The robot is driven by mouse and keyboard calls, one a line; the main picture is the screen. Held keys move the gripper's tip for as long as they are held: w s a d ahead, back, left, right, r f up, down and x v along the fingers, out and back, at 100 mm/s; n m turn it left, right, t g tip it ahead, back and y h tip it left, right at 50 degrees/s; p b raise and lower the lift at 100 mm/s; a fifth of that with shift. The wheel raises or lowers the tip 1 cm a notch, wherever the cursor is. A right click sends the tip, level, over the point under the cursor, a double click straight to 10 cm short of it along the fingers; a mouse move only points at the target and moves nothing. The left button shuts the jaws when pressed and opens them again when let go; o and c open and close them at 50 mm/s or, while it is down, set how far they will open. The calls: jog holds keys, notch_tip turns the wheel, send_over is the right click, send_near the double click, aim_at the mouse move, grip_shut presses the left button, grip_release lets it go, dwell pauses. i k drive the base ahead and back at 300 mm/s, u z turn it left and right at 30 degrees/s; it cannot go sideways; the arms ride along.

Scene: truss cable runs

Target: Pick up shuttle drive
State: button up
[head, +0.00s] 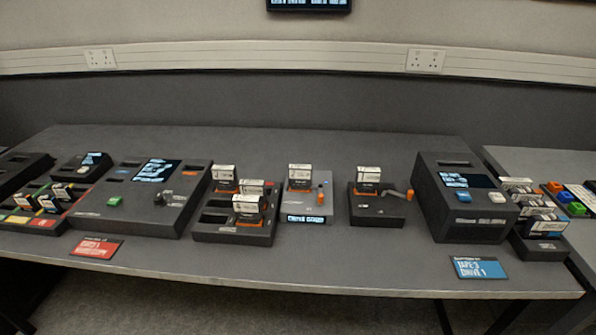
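Several drive-like cartridges with white labels and orange lower parts stand upright on the long grey table. Some stand in a dark slotted rack, including a rear-left cartridge (224,173) and a front cartridge (247,205). One cartridge (299,172) stands in a light grey dock with a lit display. Another cartridge (368,175) stands in a low black dock with an orange-tipped lever beside it. Their label text is too small to read, so I cannot tell which is the shuttle drive. My gripper is not in view.
A large dark console (148,198) stands left of the slotted rack (232,235). A tall dark box with a screen (465,218) stands at right. A red sign (97,248) and a blue sign (479,268) lie near the front edge. The table's back strip is clear.

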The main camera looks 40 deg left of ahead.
aim_at(368, 180)
jog(key=u, duration=0.95)
jog(key=i, duration=0.95)
jog(key=u, duration=0.6)
